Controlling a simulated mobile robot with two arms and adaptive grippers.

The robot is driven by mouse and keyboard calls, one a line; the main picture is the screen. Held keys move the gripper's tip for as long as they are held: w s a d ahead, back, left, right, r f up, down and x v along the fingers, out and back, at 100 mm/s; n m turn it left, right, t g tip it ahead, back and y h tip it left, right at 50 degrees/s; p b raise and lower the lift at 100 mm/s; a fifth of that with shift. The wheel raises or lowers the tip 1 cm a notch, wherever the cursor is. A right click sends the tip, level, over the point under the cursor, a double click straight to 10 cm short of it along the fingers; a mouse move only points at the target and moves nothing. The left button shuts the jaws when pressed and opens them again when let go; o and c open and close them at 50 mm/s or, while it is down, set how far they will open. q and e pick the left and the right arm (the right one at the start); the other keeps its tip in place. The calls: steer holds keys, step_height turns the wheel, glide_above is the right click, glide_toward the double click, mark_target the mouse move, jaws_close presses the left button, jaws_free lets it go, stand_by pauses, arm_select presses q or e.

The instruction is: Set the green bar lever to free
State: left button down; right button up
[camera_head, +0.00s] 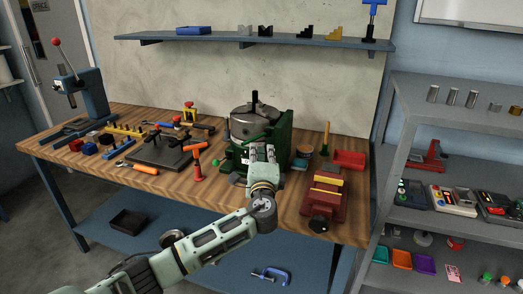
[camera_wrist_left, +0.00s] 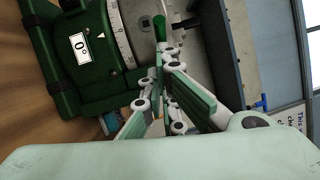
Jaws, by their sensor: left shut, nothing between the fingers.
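A green machine (camera_head: 278,130) with a round grey top stands on the wooden workbench. In the left wrist view its green body (camera_wrist_left: 88,60) carries a "0" plate (camera_wrist_left: 79,48) and a graduated dial (camera_wrist_left: 121,35). A short green bar lever (camera_wrist_left: 160,28) shows beside the dial, just beyond my fingertips. My left gripper (camera_head: 262,150) is in front of the machine. In the wrist view its fingers (camera_wrist_left: 163,58) are shut and empty, with their tips close to the lever; I cannot tell whether they touch it. My right gripper is not in view.
A red vise (camera_head: 326,200) and a red bin (camera_head: 350,159) sit right of the machine. An orange-red clamp-like tool (camera_head: 197,163) and a dark plate (camera_head: 160,151) are to its left. A blue wall shelf (camera_head: 255,40) hangs above. A grey rack (camera_head: 455,95) stands at right.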

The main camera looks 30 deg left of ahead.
arm_select(q)
steer(key=shift+a+r+b, duration=0.2)
steer(key=shift+a+b, duration=0.15)
steer(key=shift+a, duration=0.55)
steer(key=shift+f, duration=0.15)
